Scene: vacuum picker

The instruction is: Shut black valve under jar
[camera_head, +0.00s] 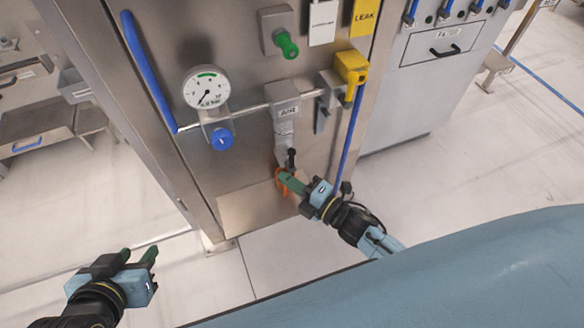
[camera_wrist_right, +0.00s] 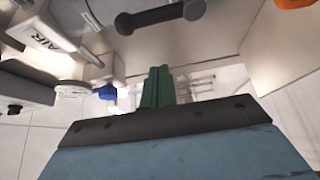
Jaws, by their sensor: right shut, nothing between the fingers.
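The black valve (camera_head: 291,158) sits under the jar (camera_head: 284,132) on the steel panel, below the box labelled AIR (camera_head: 287,108). In the right wrist view the valve's black handle (camera_wrist_right: 160,17) crosses the top of the picture. My right gripper (camera_head: 284,178) is just below the valve, its green fingers together and empty. They also show closed in the right wrist view (camera_wrist_right: 157,72), apart from the handle in the picture. My left gripper (camera_head: 138,254) is open and empty at the lower left, away from the panel.
An orange part (camera_head: 280,184) is beside my right fingertips. A gauge (camera_head: 207,88), a blue knob (camera_head: 222,139), a green knob (camera_head: 287,45) and a yellow valve (camera_head: 350,68) are on the panel. A blue hose (camera_head: 351,135) hangs to the right. The floor in front is clear.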

